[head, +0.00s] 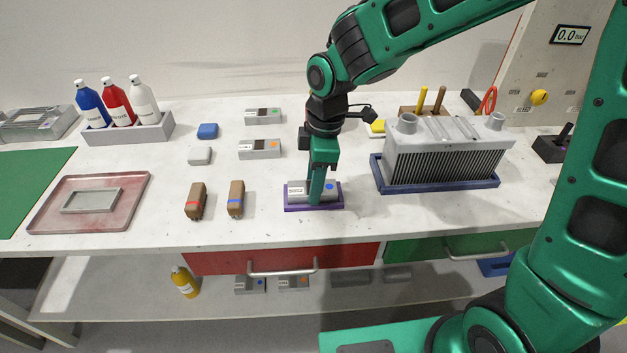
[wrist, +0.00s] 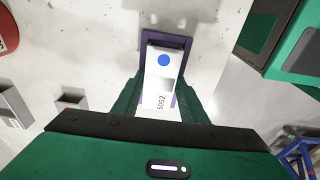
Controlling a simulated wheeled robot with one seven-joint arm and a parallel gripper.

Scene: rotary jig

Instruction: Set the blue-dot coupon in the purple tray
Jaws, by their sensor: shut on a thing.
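The blue-dot coupon (head: 299,190) is a grey block with a white label and a blue dot. It sits at the purple tray (head: 314,207) near the table's front edge, inside the tray's outline. In the wrist view the coupon (wrist: 163,72) lies between my fingers, and the purple tray's rim (wrist: 178,42) shows around its far end. My gripper (head: 315,198) points straight down and is shut on the coupon. It also shows in the wrist view (wrist: 160,102). Whether the coupon touches the tray floor is hard to tell.
A finned grey block (head: 445,155) in a blue tray stands close on the right. Two brown blocks (head: 236,199) lie to the left. Coupons with green (head: 263,116) and orange (head: 260,149) dots lie behind. A red drawer (head: 340,257) is below the front edge.

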